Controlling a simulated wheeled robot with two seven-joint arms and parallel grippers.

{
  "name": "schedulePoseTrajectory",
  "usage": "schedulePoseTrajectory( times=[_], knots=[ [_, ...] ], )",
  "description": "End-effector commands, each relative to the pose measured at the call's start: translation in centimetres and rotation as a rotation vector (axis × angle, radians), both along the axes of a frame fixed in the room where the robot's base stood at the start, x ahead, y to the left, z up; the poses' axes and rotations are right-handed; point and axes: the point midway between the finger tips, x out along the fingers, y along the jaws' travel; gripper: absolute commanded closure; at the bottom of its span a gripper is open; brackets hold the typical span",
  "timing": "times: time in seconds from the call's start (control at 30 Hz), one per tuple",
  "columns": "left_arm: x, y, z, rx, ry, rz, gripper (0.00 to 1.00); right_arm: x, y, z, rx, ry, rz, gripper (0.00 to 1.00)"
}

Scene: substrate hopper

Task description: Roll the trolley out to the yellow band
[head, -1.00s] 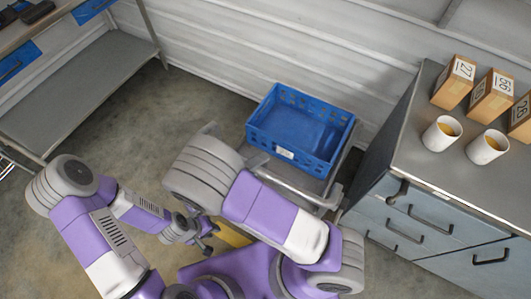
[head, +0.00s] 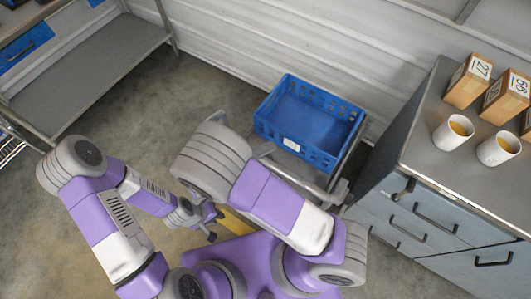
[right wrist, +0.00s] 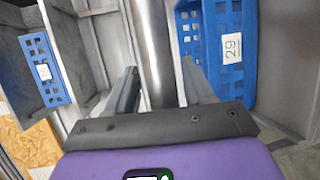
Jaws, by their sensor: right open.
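The trolley (head: 338,190) stands against the wall beside the cabinet, with grey tubular rails and a blue crate (head: 310,120) on top. The crate, labelled 29, also shows at the right of the right wrist view (right wrist: 231,75). My right gripper (right wrist: 160,88) is open, its two fingers on either side of a round metal bar (right wrist: 155,50); I cannot tell whether they touch it. In the head view my right arm hides this gripper and part of the trolley. My left gripper (head: 208,226) hangs low near the yellow band (head: 237,222), its jaws too small to judge. My arms and base hide most of the band.
A grey drawer cabinet (head: 430,220) stands close to the trolley's right, with white cups (head: 453,133) and numbered boxes (head: 468,82) on top. A metal shelf bench (head: 90,75) is at the left. Concrete floor (head: 215,85) between bench and trolley is clear.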

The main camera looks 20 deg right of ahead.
Motion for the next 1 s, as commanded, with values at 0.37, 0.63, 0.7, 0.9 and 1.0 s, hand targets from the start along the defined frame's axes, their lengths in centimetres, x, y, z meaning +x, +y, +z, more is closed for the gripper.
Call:
schedulePoseTrajectory(
  times=[0.37, 0.63, 0.7, 0.9, 1.0],
  knots=[
    [0.0, 0.0, 2.2, 0.000, 0.000, 0.000, 0.73, 0.2, 0.1, 7.4, 0.002, -0.014, 0.004, 0.24],
    [0.0, 0.0, 2.9, 0.000, 0.000, 0.000, 0.73, 0.2, 0.2, 10.2, 0.003, -0.019, 0.004, 0.24],
    [0.0, 0.0, 2.9, 0.000, 0.000, 0.000, 0.73, 0.2, 0.2, 10.3, 0.004, -0.020, 0.003, 0.24],
    [0.0, 0.0, 2.9, 0.000, 0.000, 0.000, 0.73, 0.2, 0.1, 10.3, 0.002, -0.019, 0.002, 0.24],
    [0.0, 0.0, 2.9, 0.000, 0.000, 0.000, 0.73, 1.2, 2.5, 4.6, 0.260, 0.063, 0.097, 0.29]
  ],
)
